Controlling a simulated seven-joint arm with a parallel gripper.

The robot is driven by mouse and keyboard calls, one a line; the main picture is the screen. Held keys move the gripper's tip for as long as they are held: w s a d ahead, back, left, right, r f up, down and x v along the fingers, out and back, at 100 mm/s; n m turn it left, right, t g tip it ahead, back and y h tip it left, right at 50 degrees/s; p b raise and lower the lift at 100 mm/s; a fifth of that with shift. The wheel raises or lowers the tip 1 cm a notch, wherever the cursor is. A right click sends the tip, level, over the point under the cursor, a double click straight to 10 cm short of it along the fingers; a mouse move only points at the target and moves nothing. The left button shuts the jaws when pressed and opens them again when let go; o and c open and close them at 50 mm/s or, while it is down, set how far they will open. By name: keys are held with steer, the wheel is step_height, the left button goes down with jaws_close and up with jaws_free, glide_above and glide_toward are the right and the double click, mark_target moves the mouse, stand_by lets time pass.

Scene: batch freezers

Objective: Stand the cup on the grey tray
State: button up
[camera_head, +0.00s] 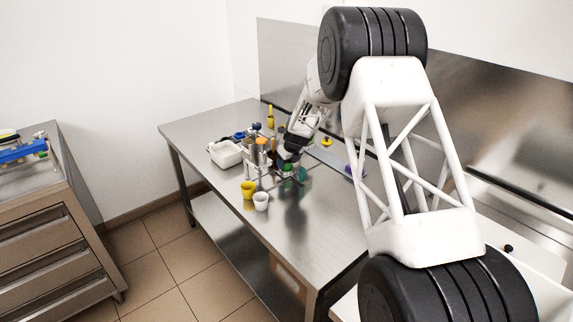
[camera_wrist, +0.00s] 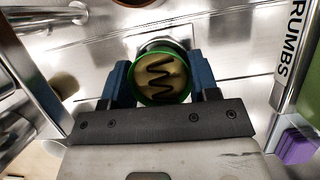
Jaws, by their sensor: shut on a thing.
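My gripper (camera_wrist: 160,85) is shut on a round green-rimmed cup (camera_wrist: 160,77), its blue fingers on either side. The cup's tan filling has a dark zigzag line and faces the wrist camera. In the head view my gripper (camera_head: 288,163) is low over the steel table, with a bit of green at its fingers. I cannot tell whether the cup's base touches anything. I cannot make out the grey tray with certainty among the shiny grey surfaces.
A yellow cup (camera_head: 248,189) and a white cup (camera_head: 261,201) stand near the table's front edge. A white tub (camera_head: 225,153) is to the left. A purple block (camera_wrist: 297,147) and a lettered strip (camera_wrist: 296,45) lie right of my gripper.

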steer(key=shift+r, duration=0.15)
step_height(320, 180, up, 10)
stand_by(0.6)
steer(key=shift+d, duration=0.1)
stand_by(0.4)
steer(key=s+d+f+m, duration=0.1)
steer(key=s+d+f, duration=0.1)
steer(key=d, duration=0.5)
steer(key=s+d+f+m, duration=0.1)
steer(key=s+d, duration=0.3)
steer(key=d, duration=0.4)
steer(key=s+d+f+m+t+h, duration=0.1)
steer(key=s+d+f+m, duration=0.1)
steer(key=d, duration=0.5)
steer(key=shift+s+d+f, duration=0.35)
steer(key=shift+s+f, duration=0.05)
steer(key=shift+s, duration=0.15)
steer(key=shift+w, duration=0.1)
steer(key=shift+w+a+f, duration=0.15)
steer(key=shift+w+f, duration=0.1)
steer(key=shift+w, duration=2.4)
steer(key=shift+w+a+f, duration=0.15)
steer(key=shift+w+f, duration=0.05)
steer(key=shift+w, duration=2.45)
steer(key=shift+w+a+f, duration=0.15)
steer(key=shift+w+f, duration=0.1)
steer(key=shift+w, duration=2.4)
